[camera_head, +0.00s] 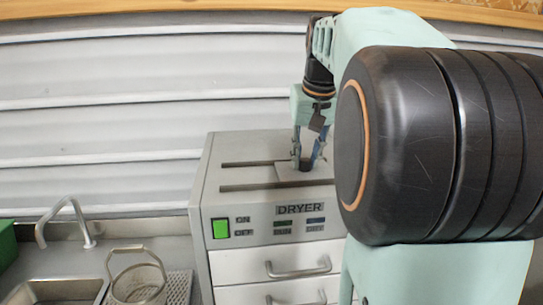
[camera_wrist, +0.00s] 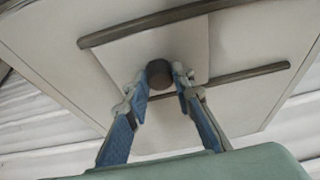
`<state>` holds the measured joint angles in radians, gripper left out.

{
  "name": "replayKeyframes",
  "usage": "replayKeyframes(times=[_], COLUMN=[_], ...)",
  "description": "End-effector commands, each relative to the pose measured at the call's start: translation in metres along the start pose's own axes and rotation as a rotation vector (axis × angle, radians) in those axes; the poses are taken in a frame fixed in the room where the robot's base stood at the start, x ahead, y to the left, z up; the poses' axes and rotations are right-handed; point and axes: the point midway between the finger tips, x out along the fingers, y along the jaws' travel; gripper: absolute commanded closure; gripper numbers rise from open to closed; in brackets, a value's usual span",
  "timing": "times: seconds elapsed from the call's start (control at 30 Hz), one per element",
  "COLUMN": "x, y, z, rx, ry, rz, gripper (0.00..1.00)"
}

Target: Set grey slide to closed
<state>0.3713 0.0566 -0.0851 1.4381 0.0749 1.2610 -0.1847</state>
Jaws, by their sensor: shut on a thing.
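The grey slide (camera_wrist: 196,42) is a flat pale plate between two dark slots on top of the dryer. A round dark knob (camera_wrist: 159,73) stands on it. In the head view the slide (camera_head: 262,176) lies on the dryer's top, partly behind my gripper. My gripper (camera_head: 304,163) points down from above, with its fingers on either side of the knob (camera_head: 305,165). In the wrist view my gripper (camera_wrist: 160,88) is shut on the knob, one blue-padded finger on each side. The slide's right part is hidden by my arm in the head view.
The dryer (camera_head: 229,202) has a green switch (camera_head: 220,228) and drawers (camera_head: 285,262) on its front. To its left are a sink (camera_head: 58,291), a tap (camera_head: 66,217) and a wire basket (camera_head: 137,284). A corrugated wall (camera_head: 130,95) stands behind.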

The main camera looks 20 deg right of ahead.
Motion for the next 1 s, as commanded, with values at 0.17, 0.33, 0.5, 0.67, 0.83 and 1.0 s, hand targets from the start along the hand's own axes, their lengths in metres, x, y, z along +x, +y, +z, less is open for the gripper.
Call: replayKeyframes(times=[0.17,0.33,0.5,0.67,0.83,1.0], x=[-0.0003,-0.0003,-0.0004,-0.0004,-0.0003,-0.0073], y=[0.0053,0.0067,0.0075,0.0066,0.0055,0.0051], z=[-0.0003,-0.0003,-0.0003,-0.0002,-0.0001,-0.0006], rx=[0.001,0.001,0.002,0.002,0.001,0.001], ry=[0.002,0.002,0.002,0.002,0.001,0.003], rz=[0.001,0.003,0.005,0.003,0.001,0.001], gripper=[1.0,1.0,0.74,0.6,0.6,0.6])
